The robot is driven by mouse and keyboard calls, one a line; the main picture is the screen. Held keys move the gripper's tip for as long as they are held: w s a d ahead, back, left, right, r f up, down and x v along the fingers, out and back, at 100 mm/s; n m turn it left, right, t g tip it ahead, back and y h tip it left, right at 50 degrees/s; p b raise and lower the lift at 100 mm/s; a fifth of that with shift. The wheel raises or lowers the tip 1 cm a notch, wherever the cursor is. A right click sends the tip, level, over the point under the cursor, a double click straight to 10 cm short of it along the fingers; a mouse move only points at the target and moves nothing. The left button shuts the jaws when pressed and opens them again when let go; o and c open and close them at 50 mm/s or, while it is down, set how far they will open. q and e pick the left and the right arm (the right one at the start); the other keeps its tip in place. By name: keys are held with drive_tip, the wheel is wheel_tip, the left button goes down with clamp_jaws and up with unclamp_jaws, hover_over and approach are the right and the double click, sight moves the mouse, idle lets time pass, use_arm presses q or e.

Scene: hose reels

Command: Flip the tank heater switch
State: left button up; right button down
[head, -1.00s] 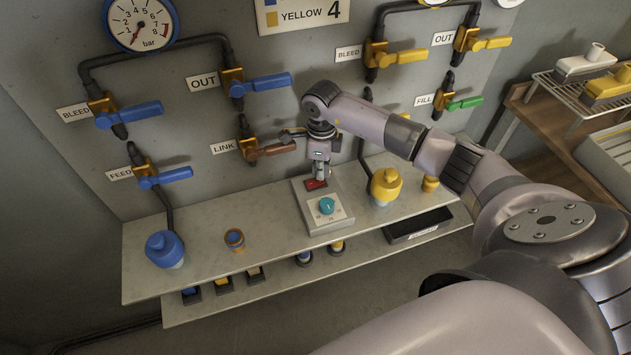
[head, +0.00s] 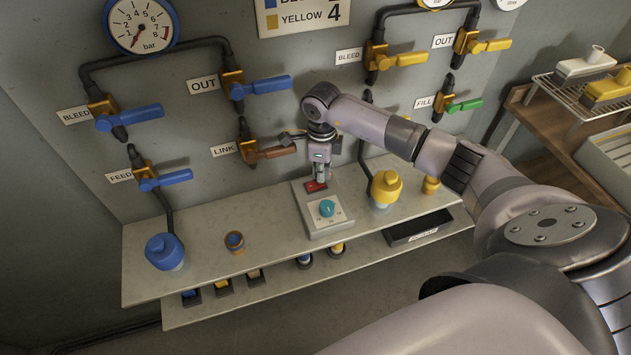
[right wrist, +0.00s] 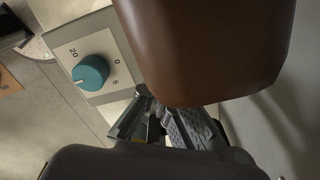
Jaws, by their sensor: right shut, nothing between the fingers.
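A control box (head: 336,228) stands on the shelf below the link valve. It carries a red switch (head: 315,187) at its back and a teal dial knob (head: 327,208) in front. My right gripper (head: 321,181) points down with shut, empty fingers at the red switch, partly covering it. I cannot tell whether they touch. In the right wrist view the shut fingers (right wrist: 160,118) show beside the teal knob (right wrist: 90,73), and the red switch is hidden there. My left gripper is not in view.
The brown link valve handle (head: 276,152) is close to my right wrist and fills much of the wrist view (right wrist: 205,45).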

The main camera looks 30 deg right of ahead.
wheel_tip(320, 180, up, 6)
drive_tip(key=p, duration=0.3)
drive_tip(key=shift+f, duration=0.1)
idle(0.6)
